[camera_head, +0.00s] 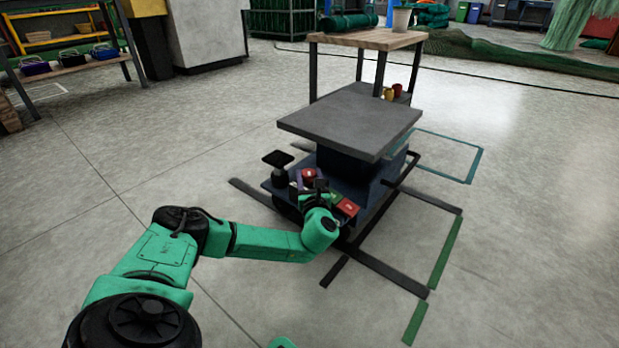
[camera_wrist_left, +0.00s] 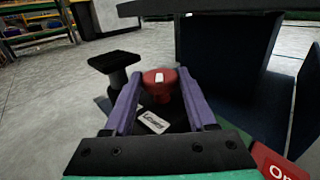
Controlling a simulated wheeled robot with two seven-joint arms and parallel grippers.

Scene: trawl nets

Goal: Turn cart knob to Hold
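The red knob (camera_head: 309,173) with a white pointer mark sits on the low front deck of the dark blue cart (camera_head: 365,185). In the left wrist view the knob (camera_wrist_left: 159,86) stands between the tips of my two purple fingers, its white mark pointing about straight away from me. My left gripper (camera_head: 307,181) reaches down at the knob. In the wrist view the left gripper (camera_wrist_left: 159,74) has its fingers apart, one on each side of the knob; contact cannot be made out. A white label (camera_wrist_left: 153,122) lies nearer me, its text blurred. My right gripper is not in view.
A black pad on a post (camera_head: 277,159) stands left of the knob. A red sign (camera_head: 347,207) is on the right. The cart's grey top (camera_head: 350,120) overhangs behind. A wooden-topped table (camera_head: 370,39) stands beyond. Floor to the left is clear.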

